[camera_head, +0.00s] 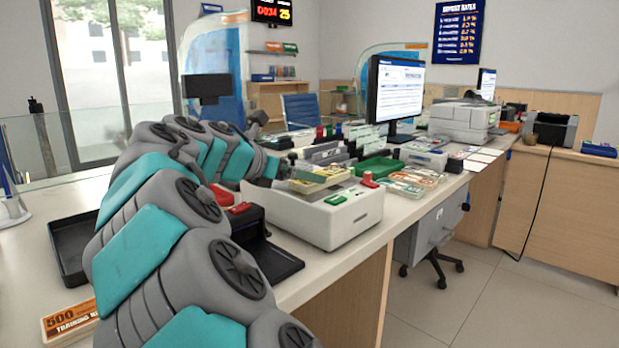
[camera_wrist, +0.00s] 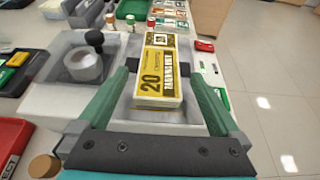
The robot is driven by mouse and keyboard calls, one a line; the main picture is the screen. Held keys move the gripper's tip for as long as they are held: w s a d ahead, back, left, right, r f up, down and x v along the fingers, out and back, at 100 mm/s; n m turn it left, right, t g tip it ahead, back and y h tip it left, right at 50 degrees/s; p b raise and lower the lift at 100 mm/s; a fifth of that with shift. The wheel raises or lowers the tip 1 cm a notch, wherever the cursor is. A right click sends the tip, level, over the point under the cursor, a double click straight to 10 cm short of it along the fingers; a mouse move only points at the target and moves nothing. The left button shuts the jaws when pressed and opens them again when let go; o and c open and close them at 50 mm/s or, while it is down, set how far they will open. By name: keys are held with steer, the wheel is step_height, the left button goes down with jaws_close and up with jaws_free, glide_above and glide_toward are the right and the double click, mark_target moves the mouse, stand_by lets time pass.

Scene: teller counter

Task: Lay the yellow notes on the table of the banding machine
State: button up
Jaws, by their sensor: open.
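The yellow notes (camera_wrist: 160,75), a stack marked 20, lie flat on the table of the white banding machine (camera_head: 338,218) in the wrist view. The stack also shows on top of the machine in the head view (camera_head: 322,174). In the head view my arm hides part of the machine's left side.
Open floor lies right.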

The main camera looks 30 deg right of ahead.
steer(key=v, duration=0.8)
steer(key=shift+a, duration=0.1)
